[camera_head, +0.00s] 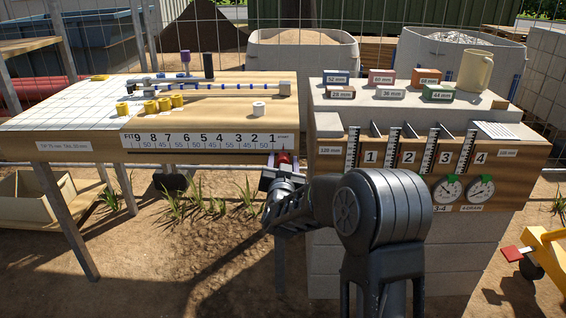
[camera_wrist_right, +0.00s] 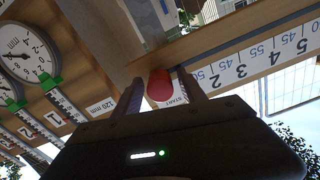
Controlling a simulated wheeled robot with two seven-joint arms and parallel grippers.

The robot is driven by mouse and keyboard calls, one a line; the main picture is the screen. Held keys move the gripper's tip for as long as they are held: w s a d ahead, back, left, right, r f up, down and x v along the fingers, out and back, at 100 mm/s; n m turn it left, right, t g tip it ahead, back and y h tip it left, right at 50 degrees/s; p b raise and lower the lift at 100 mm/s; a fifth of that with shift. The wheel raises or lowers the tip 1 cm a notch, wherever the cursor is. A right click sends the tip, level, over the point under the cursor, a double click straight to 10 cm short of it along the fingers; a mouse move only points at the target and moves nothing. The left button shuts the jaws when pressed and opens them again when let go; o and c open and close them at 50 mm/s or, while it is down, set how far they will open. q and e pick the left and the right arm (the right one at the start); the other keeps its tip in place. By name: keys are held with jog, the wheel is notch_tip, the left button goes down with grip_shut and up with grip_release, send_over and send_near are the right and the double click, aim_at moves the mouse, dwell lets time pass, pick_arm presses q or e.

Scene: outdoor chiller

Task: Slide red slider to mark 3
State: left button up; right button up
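The red slider (camera_head: 284,159) is at the right end of the numbered scale strip (camera_head: 205,139), by the START label. In the right wrist view its round red knob (camera_wrist_right: 159,85) sits between the two fingers of my right gripper (camera_wrist_right: 160,92). The fingers look spread, with a gap on each side of the knob. In the head view my right gripper (camera_head: 283,172) is just below the slider, at the front edge of the table, partly hidden by my arm. Mark 3 (camera_head: 236,138) is left of the slider on the strip. My left gripper is not in view.
To the right, a concrete bench (camera_head: 330,122) carries labelled blocks, a beige mug (camera_head: 475,72) and two dial gauges (camera_head: 447,188). The strip's front is clear left of the gripper.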

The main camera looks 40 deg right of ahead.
grip_shut()
dwell(1.2)
